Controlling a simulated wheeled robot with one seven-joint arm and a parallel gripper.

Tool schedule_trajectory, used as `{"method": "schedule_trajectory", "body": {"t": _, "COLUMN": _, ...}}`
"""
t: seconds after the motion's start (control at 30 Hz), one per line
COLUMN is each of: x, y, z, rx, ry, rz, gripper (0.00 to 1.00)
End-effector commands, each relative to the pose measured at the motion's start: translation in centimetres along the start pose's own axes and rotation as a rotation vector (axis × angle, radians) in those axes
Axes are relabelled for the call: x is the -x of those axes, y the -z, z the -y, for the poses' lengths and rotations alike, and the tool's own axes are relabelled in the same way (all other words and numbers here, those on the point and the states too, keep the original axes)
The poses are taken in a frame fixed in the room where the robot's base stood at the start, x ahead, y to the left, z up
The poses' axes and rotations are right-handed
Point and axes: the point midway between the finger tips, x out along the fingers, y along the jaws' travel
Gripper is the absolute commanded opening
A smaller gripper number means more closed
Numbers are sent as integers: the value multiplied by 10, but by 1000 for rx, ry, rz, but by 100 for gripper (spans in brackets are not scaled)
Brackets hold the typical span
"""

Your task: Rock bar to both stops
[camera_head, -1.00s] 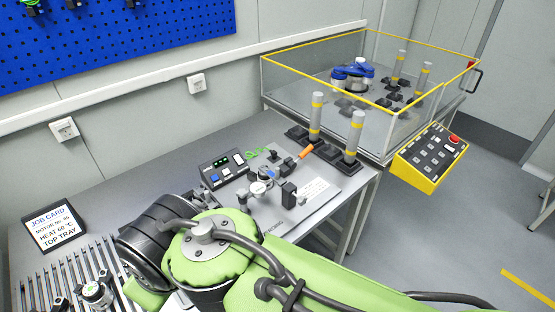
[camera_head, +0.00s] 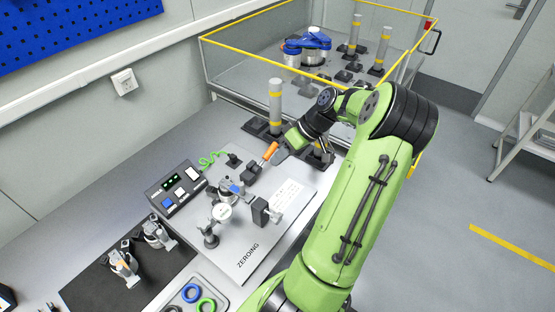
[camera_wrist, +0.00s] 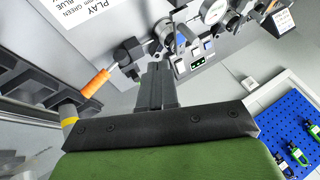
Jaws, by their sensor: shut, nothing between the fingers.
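A bar with an orange grip (camera_head: 270,151) stands out from a black block (camera_head: 252,173) on the grey zeroing plate (camera_head: 262,235). The orange grip also shows in the wrist view (camera_wrist: 97,82), left of my fingers. My gripper (camera_head: 281,157) is beside the grip at its right; whether they touch is unclear in the head view. In the wrist view my gripper (camera_wrist: 157,72) has its fingers together and empty, with a gap to the grip. A dial gauge (camera_head: 221,211) and a small actuator with a blue part (camera_head: 234,188) stand on the plate. I cannot make out the stops.
A control box (camera_head: 175,187) with a green display is left of the plate. Grey posts with yellow bands (camera_head: 275,105) stand behind the grip. A yellow-railed enclosure (camera_head: 225,75) is beyond. A dark mat (camera_head: 88,285) and ring tray (camera_head: 181,298) are in front.

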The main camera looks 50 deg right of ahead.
Motion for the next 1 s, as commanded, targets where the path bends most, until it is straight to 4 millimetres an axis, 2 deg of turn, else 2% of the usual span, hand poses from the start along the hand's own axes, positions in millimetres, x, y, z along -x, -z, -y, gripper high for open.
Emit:
{"method": "schedule_trajectory", "body": {"t": 0.03, "x": -15, "y": -2, "z": -1, "rx": -2, "ry": 4, "rz": 2, "gripper": 0}}
{"method": "schedule_trajectory", "body": {"t": 0.33, "x": -82, "y": -3, "z": -1, "rx": -4, "ry": 4, "rz": 4, "gripper": 0}}
{"method": "schedule_trajectory", "body": {"t": 0.5, "x": -93, "y": -2, "z": 24, "rx": -4, "ry": -1, "rz": 3, "gripper": 0}}
{"method": "schedule_trajectory", "body": {"t": 0.6, "x": -96, "y": -2, "z": 32, "rx": -3, "ry": -2, "rz": 4, "gripper": 0}}
{"method": "schedule_trajectory", "body": {"t": 1.0, "x": -98, "y": -2, "z": 37, "rx": -4, "ry": -2, "rz": 5, "gripper": 0}}
